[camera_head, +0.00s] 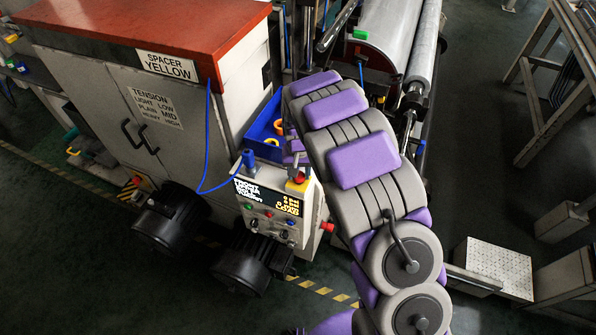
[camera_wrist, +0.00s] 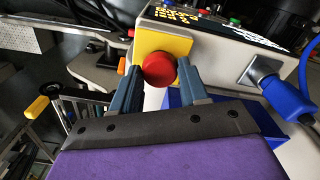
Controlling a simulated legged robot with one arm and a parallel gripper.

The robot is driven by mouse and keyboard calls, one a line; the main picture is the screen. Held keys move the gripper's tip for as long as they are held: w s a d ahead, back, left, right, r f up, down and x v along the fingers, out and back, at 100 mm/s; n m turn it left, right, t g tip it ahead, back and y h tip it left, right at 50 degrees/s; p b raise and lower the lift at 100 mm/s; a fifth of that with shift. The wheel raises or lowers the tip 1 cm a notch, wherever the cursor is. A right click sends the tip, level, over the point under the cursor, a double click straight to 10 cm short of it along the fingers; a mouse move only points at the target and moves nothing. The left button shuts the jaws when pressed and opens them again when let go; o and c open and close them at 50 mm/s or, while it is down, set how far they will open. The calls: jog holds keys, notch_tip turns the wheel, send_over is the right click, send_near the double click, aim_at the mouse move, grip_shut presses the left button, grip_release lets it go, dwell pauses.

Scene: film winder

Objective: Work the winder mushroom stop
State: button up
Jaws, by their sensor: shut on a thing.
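The red mushroom stop (camera_head: 300,178) sits on a yellow base at the top right corner of the white control box (camera_head: 312,212). In the wrist view the red mushroom head (camera_wrist: 159,71) is between my two dark fingers, in front of its yellow plate (camera_wrist: 172,42). My gripper (camera_wrist: 160,68) is shut on the mushroom head, a finger on each side. In the head view my gripper (camera_head: 298,165) comes down from above onto the stop, and my purple and grey arm covers part of the area to the right. Whether the stop is pressed cannot be told.
A blue plug (camera_head: 249,160) with a blue cable stands left of the stop. A blue bin (camera_head: 266,130) with yellow parts is behind it. The red-topped cabinet (camera_head: 150,30) is left, the roller (camera_head: 385,60) behind. Two black motors (camera_head: 170,215) sit below left.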

jog(key=shift+d, duration=0.15)
jog(key=shift+c, duration=0.7)
jog(key=shift+a, duration=0.2)
grip_shut()
jog(key=shift+w+r, duration=0.1)
jog(key=shift+r, duration=1)
jog(key=shift+o, duration=1.7)
grip_release()
jog(key=shift+o, duration=1.4)
jog(key=shift+r, duration=0.1)
jog(key=shift+o, duration=1)
notch_tip(320, 180, up, 17)
jog(key=shift+a, duration=0.15)
